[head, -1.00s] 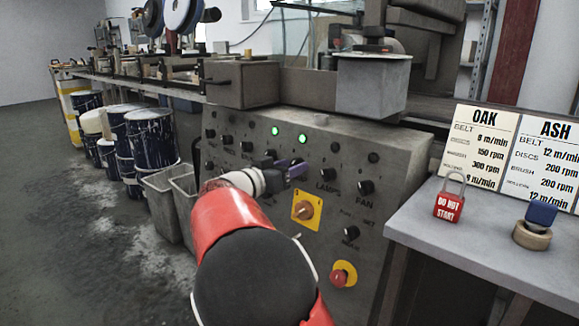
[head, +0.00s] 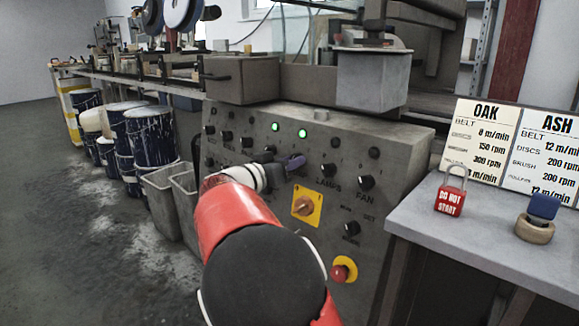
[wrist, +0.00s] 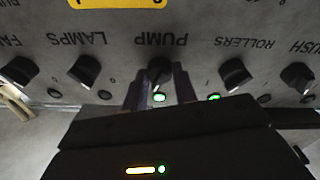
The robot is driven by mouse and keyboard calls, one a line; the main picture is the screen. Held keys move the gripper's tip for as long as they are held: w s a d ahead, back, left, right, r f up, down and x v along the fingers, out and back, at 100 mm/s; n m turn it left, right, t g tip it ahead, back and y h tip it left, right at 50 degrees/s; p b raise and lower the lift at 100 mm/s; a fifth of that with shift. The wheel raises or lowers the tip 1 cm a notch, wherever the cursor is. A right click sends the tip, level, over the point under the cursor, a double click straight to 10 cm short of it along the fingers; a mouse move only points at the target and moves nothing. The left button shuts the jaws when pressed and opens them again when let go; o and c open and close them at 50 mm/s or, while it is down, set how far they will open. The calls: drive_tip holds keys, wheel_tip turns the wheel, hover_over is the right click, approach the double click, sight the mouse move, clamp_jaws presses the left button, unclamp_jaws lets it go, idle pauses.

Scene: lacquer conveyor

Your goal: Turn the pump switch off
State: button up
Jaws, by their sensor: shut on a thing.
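The pump switch is a black rotary knob (wrist: 160,72) under the upside-down word PUMP in the wrist view. My gripper (wrist: 160,88) has one finger on each side of it and is shut on it. In the head view my gripper (head: 290,166) is at the front of the grey control panel (head: 395,165), and it hides the knob there. The green lamp by PUMP is lit in the wrist view (wrist: 159,98); a lit green lamp also shows above my gripper in the head view (head: 302,133).
The ROLLERS knob (wrist: 235,74) and LAMPS knob (wrist: 85,70) sit close on either side. The ROLLERS lamp (wrist: 214,97) is lit green. Below are a yellow-plated switch (head: 305,207) and a red stop button (head: 340,272). A side table (head: 470,236) holds a red padlock (head: 450,200).

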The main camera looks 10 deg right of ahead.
drive_tip(key=n+y+b, duration=0.1)
drive_tip(key=n+b, duration=0.1)
drive_tip(key=n, duration=0.4)
drive_tip(key=n+t+y+b, duration=0.1)
drive_tip(key=n+b, duration=0.1)
drive_tip(key=n, duration=0.4)
drive_tip(key=shift+s+d+r+t, duration=0.1)
drive_tip(key=shift+s+d+t, duration=0.1)
drive_tip(key=shift+t, duration=0.1)
drive_tip(key=shift+n, duration=0.4)
drive_tip(key=o, duration=1)
drive_tip(key=shift+c, duration=0.2)
